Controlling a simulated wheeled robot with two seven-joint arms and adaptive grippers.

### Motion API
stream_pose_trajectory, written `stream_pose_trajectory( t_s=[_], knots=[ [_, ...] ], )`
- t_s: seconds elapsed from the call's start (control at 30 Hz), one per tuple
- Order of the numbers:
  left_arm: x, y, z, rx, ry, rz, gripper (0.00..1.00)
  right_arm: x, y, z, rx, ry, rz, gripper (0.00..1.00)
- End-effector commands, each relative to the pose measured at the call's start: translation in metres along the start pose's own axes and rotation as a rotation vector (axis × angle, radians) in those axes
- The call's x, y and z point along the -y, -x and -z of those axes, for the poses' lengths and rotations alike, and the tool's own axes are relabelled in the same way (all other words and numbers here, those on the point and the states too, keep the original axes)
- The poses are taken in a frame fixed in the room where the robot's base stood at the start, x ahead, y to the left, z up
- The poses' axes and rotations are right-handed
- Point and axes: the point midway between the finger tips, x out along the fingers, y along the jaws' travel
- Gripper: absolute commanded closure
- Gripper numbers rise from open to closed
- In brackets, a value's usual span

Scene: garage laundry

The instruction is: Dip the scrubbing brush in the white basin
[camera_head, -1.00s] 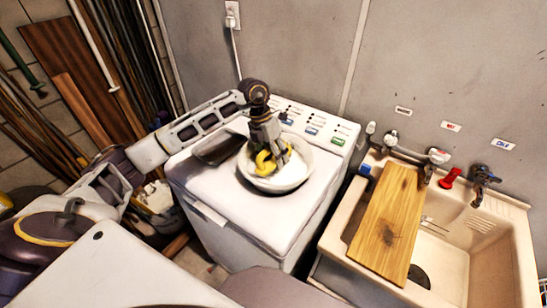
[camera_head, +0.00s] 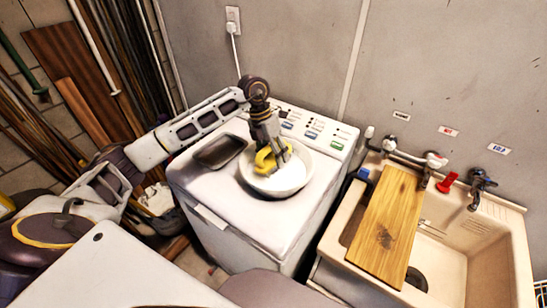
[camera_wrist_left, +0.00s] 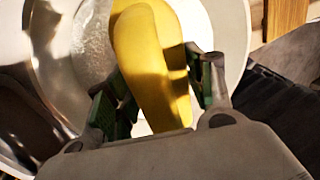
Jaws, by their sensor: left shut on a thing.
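The white basin (camera_head: 293,184) stands on top of the white washing machine. My left gripper (camera_head: 275,157) points down over the basin and is shut on the yellow scrubbing brush (camera_head: 263,160). The brush is inside the basin's rim in the head view. In the left wrist view the brush (camera_wrist_left: 150,60) lies between the two fingers (camera_wrist_left: 160,95), with the basin (camera_wrist_left: 235,40) around it. The brush's bristles are hidden, and I cannot tell whether they touch the basin's contents. My right gripper is not in view.
A dark tray (camera_head: 219,151) lies on the washing machine (camera_head: 235,215) left of the basin. To the right is a beige sink (camera_head: 470,245) with a wooden board (camera_head: 388,225) across it and a red item (camera_head: 447,182) by the taps. Planks lean at the left.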

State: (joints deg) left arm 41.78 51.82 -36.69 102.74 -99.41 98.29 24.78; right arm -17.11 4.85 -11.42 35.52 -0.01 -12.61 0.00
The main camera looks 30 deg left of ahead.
Motion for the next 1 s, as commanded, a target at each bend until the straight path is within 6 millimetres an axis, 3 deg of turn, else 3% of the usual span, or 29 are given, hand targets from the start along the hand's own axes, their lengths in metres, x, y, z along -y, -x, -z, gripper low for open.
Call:
stream_pose_trajectory(
  t_s=[0.23, 1.0],
  knots=[
    [0.005, 0.017, -0.001, 0.001, 0.0, -0.001, 0.66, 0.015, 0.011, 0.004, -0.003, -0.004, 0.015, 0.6],
    [0.019, 0.061, -0.001, 0.0, 0.0, -0.001, 0.66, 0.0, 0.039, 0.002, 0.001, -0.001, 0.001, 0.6]
  ],
)
